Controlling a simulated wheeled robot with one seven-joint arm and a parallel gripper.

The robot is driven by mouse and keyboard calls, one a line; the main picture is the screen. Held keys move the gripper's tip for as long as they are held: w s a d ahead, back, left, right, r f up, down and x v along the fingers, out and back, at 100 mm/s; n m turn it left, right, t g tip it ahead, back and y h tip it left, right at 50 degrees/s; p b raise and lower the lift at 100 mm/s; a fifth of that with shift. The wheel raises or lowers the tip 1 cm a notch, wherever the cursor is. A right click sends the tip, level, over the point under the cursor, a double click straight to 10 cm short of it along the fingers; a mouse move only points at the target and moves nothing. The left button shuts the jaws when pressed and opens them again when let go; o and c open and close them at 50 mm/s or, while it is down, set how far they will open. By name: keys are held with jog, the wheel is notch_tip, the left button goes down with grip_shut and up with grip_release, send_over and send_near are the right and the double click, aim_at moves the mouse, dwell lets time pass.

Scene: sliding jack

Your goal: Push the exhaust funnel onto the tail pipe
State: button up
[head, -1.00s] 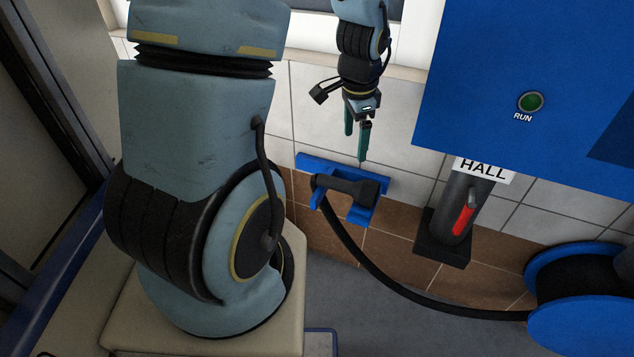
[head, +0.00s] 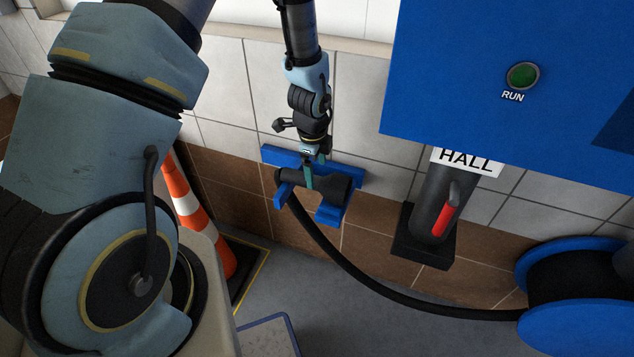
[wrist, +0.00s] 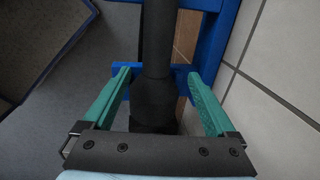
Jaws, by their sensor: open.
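The black exhaust funnel (head: 332,186) lies across a blue wall cradle, with a black hose (head: 352,271) running from its left end. My gripper (head: 308,182) is over the funnel, pointing down. In the wrist view, my open gripper (wrist: 158,76) has one green finger on each side of the funnel (wrist: 154,100). Gaps show beside the funnel, so the fingers look apart from it. The tail pipe is not in either view.
The blue cradle (head: 334,213) is fixed to the tiled wall. A blue RUN panel (head: 470,90) and a HALL post with a red handle (head: 445,219) stand to its right. A blue hose reel (head: 570,325) is lower right. An orange-white cone (head: 183,208) stands left.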

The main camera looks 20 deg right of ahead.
aim_at(319, 179)
jog(key=shift+s+d+f+p, duration=0.1)
jog(key=shift+f+p, duration=0.15)
jog(key=shift+f, duration=0.7)
jog(key=shift+w+d+f+p, duration=0.15)
jog(key=shift+f+p, duration=0.1)
jog(key=shift+f, duration=0.75)
jog(key=shift+s+d+f+p, duration=0.15)
jog(key=shift+f+p, duration=0.1)
jog(key=shift+f, duration=0.7)
grip_shut()
